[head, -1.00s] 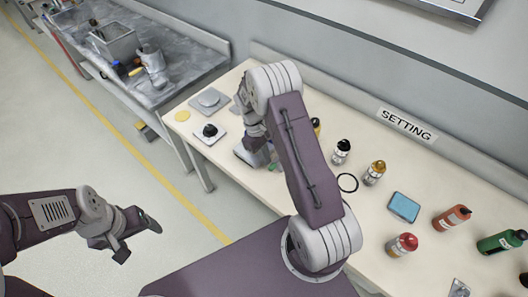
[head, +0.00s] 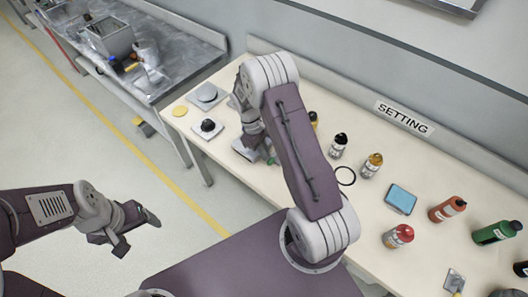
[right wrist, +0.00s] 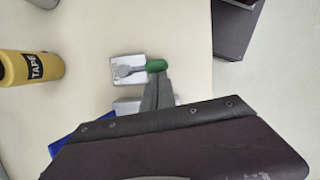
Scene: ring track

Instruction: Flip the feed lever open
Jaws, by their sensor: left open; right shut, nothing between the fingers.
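The feed lever (right wrist: 130,69) shows in the right wrist view as a grey arm on a small white plate, with a green knob (right wrist: 156,66) at its right end. My right gripper (right wrist: 157,88) is shut and empty, its fingertips right at the green knob; whether they touch it I cannot tell. In the head view my right gripper (head: 256,151) is low over the table's left part, where the arm hides most of the lever and a bit of green shows beside it. My left gripper (head: 138,236) is open and empty over the floor, away from the table.
A yellow tape bottle (right wrist: 30,67) lies left of the lever in the wrist view. On the table (head: 300,205) stand a black-knobbed plate (head: 208,127), several bottles, a black ring (head: 345,176) and a blue pad (head: 401,198). A metal bench (head: 175,75) is at the back left.

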